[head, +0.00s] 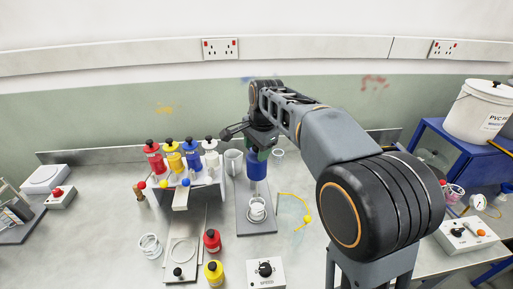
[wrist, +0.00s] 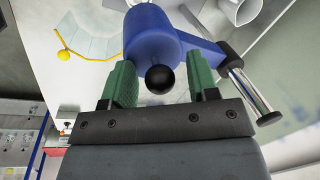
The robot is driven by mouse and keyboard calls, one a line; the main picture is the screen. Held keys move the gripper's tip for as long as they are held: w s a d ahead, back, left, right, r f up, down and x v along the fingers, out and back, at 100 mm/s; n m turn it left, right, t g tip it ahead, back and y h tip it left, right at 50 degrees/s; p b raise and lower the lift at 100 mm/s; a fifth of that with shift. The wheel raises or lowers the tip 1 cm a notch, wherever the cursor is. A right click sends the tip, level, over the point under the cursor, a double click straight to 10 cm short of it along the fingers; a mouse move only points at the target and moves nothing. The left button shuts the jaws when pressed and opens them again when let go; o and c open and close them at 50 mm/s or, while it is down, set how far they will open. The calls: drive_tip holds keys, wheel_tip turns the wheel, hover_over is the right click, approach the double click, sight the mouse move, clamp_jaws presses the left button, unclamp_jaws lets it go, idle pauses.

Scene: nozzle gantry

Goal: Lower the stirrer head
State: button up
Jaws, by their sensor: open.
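The blue stirrer head (head: 257,166) stands above a grey base plate (head: 263,225), over a small clear beaker (head: 257,209). In the wrist view the blue head (wrist: 150,32) joins a chrome post (wrist: 250,92) by a side arm. A black ball knob (wrist: 159,79) sticks out of the head towards me. My gripper (wrist: 163,76) is open, with one green finger on each side of the knob and a gap visible on both sides. In the head view my gripper (head: 260,142) is at the top of the stirrer head, and my arm partly hides it.
A rack with red, yellow, blue and white bottles (head: 191,158) stands left of the stirrer. A control box with a black dial (head: 265,271) sits in front, beside loose red (head: 212,241) and yellow (head: 214,273) bottles. A yellow cord (head: 307,218) lies to the right.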

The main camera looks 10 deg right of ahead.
clamp_jaws()
wheel_tip(320, 180, down, 10)
drive_tip(key=b, duration=0.6)
drive_tip(key=shift+r, duration=0.25)
unclamp_jaws()
drive_tip(key=shift+f, duration=0.15)
drive_tip(key=r, duration=0.4)
drive_tip(key=s+d+r, duration=0.1)
drive_tip(key=r, duration=0.4)
drive_tip(key=s+r, duration=0.1)
drive_tip(key=r, duration=0.4)
drive_tip(key=shift+d+r+p, duration=0.1)
drive_tip(key=shift+d+p, duration=0.05)
drive_tip(key=shift+p, duration=0.25)
